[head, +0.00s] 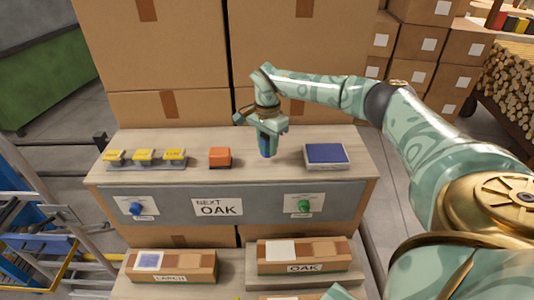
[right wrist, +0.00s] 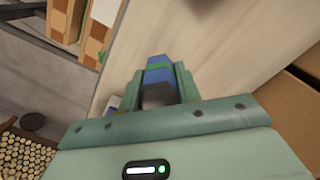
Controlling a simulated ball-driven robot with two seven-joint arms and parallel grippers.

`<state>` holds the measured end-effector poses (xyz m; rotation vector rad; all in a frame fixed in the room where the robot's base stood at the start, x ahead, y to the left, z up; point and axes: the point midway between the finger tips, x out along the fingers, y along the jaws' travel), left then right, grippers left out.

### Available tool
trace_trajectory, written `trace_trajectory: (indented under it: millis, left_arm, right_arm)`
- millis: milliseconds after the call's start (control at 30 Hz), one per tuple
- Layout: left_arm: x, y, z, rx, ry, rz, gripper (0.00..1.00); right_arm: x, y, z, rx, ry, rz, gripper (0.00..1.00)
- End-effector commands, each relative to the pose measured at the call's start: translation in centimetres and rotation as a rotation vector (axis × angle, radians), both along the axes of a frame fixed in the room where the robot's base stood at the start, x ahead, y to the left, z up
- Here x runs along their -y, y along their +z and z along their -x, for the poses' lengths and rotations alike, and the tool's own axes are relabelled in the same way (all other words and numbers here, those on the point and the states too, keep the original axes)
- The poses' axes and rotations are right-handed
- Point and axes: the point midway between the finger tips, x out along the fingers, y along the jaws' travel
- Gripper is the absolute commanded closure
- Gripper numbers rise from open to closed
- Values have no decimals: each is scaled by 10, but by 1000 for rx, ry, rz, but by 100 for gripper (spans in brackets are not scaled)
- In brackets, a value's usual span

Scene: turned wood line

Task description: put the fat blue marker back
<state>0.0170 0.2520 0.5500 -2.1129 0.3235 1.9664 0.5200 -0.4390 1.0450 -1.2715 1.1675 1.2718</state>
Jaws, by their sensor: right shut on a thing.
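My right gripper (head: 266,128) is shut on the fat blue marker (head: 265,148) and holds it over the middle of the wooden bench top. The marker points downward, between the orange block and the blue ink pad. I cannot tell whether its lower end touches the bench. In the right wrist view the marker (right wrist: 158,76) shows blue with a dark end between the fingers (right wrist: 160,88). On the grey front panel (head: 175,205) a blue piece (head: 136,208) sits at the left label and a green piece (head: 304,205) at the right label. My left gripper is out of view.
Yellow stamps stand on a rack (head: 146,166) at the bench's left. An orange block (head: 220,157) and a blue ink pad (head: 326,155) flank the marker. Boxes marked LARCH (head: 172,267) and OAK (head: 302,256) lie below. Large cartons (head: 150,45) stand behind.

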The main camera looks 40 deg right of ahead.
Motion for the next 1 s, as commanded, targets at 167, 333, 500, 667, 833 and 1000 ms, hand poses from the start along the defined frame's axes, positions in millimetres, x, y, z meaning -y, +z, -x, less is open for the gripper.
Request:
trace_trajectory:
  millis: [167, 333, 500, 667, 833, 1000]
  left_arm:
    - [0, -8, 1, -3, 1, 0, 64]
    - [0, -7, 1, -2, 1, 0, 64]
    - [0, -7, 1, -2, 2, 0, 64]
    - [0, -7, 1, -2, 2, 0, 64]
    - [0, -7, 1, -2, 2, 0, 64]
    - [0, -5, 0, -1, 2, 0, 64]
  right_arm:
    - [0, -30, 1, -3, 0, -1, 90]
    - [0, -31, 0, 0, 0, 0, 90]
    - [0, -33, 0, -1, 0, 0, 90]
    - [0, -33, 0, -1, 0, 0, 45]
    - [0, -33, 0, 0, 0, 0, 45]
    - [0, -23, 0, 2, 0, 0, 45]
